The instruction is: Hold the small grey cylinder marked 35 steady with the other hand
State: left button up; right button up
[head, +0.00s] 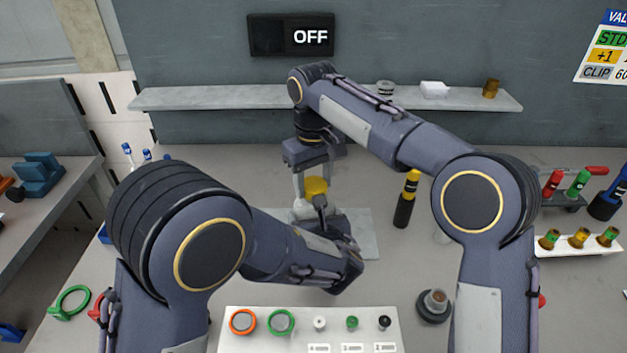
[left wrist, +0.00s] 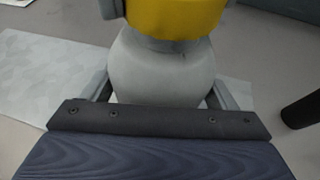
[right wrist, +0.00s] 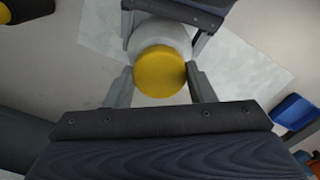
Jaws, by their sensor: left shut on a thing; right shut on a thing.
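The small grey cylinder (left wrist: 160,75) has a pale grey rounded body and a yellow cap (head: 316,187). It stands on a light patterned mat (head: 358,240) on the table; no number is readable. My left gripper (left wrist: 160,92) is shut around the grey body from the near side. My right gripper (right wrist: 160,72) comes down from above and is shut on the yellow cap, one finger at each side. The cap also shows from above in the right wrist view (right wrist: 160,68).
A black cylinder with a yellow top (head: 405,200) stands right of the mat. A white panel (head: 300,340) with coloured rings and knobs lies in front. A round dark fitting (head: 433,305) sits beside it. A shelf (head: 220,97) runs behind under an OFF sign (head: 291,36).

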aim_at(314, 184)
jog(key=shift+r, duration=0.95)
jog(key=shift+r, duration=2.05)
pick_arm(q)
jog(key=o, duration=1.8)
jog(key=shift+o, duration=0.2)
